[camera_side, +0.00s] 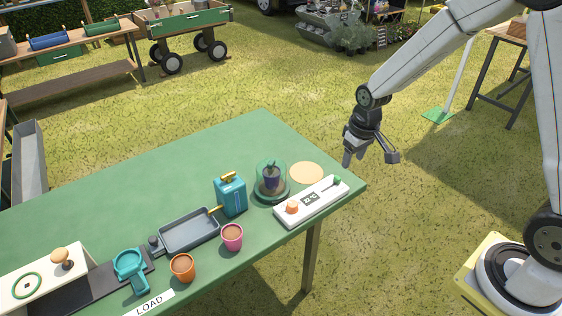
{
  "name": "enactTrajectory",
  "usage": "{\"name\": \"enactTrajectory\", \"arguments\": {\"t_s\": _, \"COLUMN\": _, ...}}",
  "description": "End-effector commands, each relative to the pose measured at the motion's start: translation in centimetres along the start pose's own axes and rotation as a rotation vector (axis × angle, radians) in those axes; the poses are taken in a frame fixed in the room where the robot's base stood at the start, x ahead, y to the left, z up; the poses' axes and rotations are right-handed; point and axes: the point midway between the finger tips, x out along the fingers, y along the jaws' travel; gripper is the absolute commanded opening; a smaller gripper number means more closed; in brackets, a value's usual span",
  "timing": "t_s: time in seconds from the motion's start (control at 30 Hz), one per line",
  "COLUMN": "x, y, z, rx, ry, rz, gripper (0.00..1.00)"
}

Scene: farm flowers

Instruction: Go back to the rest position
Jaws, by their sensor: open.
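My gripper (371,157) hangs at the upper right, past the right end of the green table (120,190). Its fingers are spread open, with nothing between them, and point downward. It is apart from everything on the table. The nearest things are a round tan disc (307,173) and a white control box (312,202) with a display, an orange knob and a green-tipped lever. A clear dome (271,180) with a dark pot inside stands to the left of the disc.
A blue canister (230,195), a grey tray (188,231), a pink pot (232,237), an orange pot (182,268) and a teal holder (130,265) stand along the table's front. Grass (300,90) lies open behind the table. A wheeled cart (188,25) stands at the back.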

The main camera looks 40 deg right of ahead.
Motion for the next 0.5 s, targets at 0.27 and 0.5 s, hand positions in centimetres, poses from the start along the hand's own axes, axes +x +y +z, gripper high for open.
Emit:
{"name": "enactTrajectory", "arguments": {"t_s": 0.27, "x": -3.2, "y": -2.4, "z": 5.3, "rx": -0.001, "ry": 0.059, "rz": -0.003, "gripper": 0.59}}
{"name": "enactTrajectory", "arguments": {"t_s": 0.5, "x": -4.7, "y": -3.8, "z": 9.7, "rx": 0.0, "ry": 0.1, "rz": -0.009, "gripper": 0.59}}
